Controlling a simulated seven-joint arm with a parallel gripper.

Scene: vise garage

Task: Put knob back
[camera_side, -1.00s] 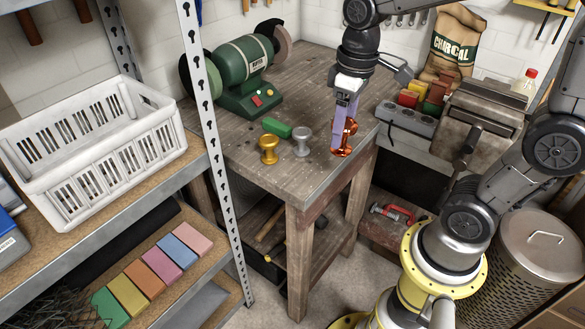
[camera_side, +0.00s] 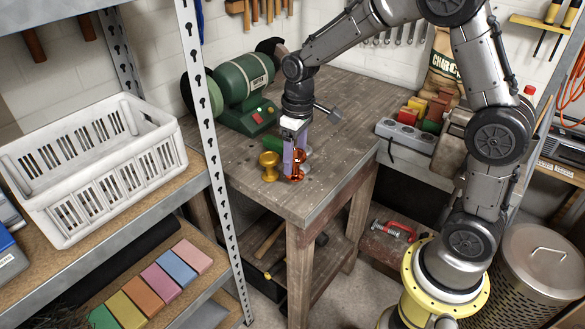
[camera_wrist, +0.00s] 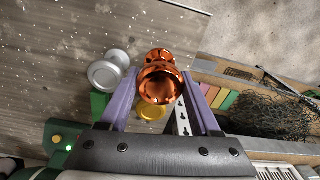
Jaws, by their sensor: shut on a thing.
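My gripper (camera_side: 294,160) has purple fingers and is shut on a shiny copper knob (camera_side: 297,172), over the front part of the wooden workbench (camera_side: 320,190). The copper knob also shows between the fingers in the wrist view (camera_wrist: 160,83). I cannot tell whether its lower end touches the bench. A gold knob (camera_side: 269,166) stands on the bench just left of it. A silver knob (camera_wrist: 108,69) is mostly hidden behind my gripper in the side view. In the wrist view the gold knob (camera_wrist: 150,112) is partly covered by the copper one.
A metal shelf post (camera_side: 202,110) and white crate (camera_side: 90,165) are at left. A power strip (camera_side: 405,135) and vise are at right.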

